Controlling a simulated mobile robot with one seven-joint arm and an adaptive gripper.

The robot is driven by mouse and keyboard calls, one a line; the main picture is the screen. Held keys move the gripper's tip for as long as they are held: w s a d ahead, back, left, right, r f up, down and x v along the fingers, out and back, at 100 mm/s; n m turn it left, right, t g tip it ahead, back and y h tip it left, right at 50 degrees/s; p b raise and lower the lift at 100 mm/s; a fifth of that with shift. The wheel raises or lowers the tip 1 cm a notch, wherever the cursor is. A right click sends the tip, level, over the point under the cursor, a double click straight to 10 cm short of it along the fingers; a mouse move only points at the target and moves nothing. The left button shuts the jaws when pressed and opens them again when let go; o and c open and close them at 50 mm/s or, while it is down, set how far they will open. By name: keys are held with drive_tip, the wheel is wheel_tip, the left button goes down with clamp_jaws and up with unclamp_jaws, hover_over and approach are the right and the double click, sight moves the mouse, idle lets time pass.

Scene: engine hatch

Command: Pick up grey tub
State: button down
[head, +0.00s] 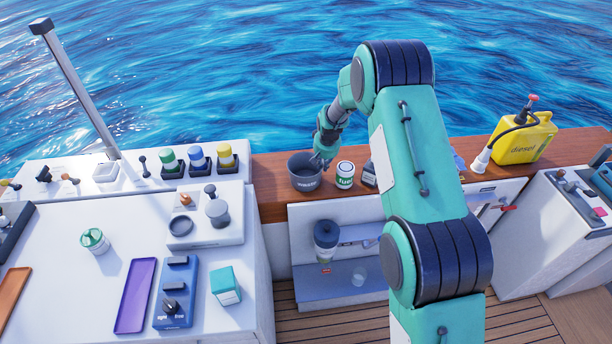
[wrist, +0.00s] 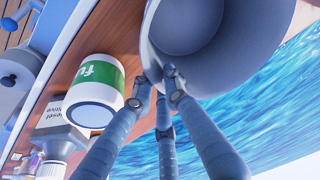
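The grey tub (head: 304,177) is a round, open-topped bucket with lettering on its front. It stands upright on the brown wooden ledge in the head view. In the wrist view the tub (wrist: 205,70) fills the top, with its hollow inside showing. My gripper (head: 323,158) is at the tub's right rim. In the wrist view my gripper's slim fingers (wrist: 157,85) reach the near rim, one overlapping the tub's mouth and the others by its outer edge. The fingertips are a little apart. Whether they press on the wall is unclear.
A white and green can (head: 345,175) stands close to the right of the tub, and also shows in the wrist view (wrist: 95,92). A grey bottle (wrist: 62,138) is beside it. A yellow diesel canister (head: 526,138) stands farther right. Water lies behind the ledge.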

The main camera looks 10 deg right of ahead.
drive_tip(key=shift+s, duration=0.1)
idle(0.6)
drive_tip(key=v, duration=0.2)
drive_tip(key=p+v, duration=0.1)
drive_tip(key=shift+w+r, duration=0.25)
drive_tip(key=shift+r, duration=0.1)
drive_tip(key=s+r+p, duration=0.1)
drive_tip(key=s, duration=1.4)
drive_tip(key=shift+s+r, duration=0.2)
drive_tip(key=shift+r, duration=0.05)
drive_tip(key=shift+d, duration=0.1)
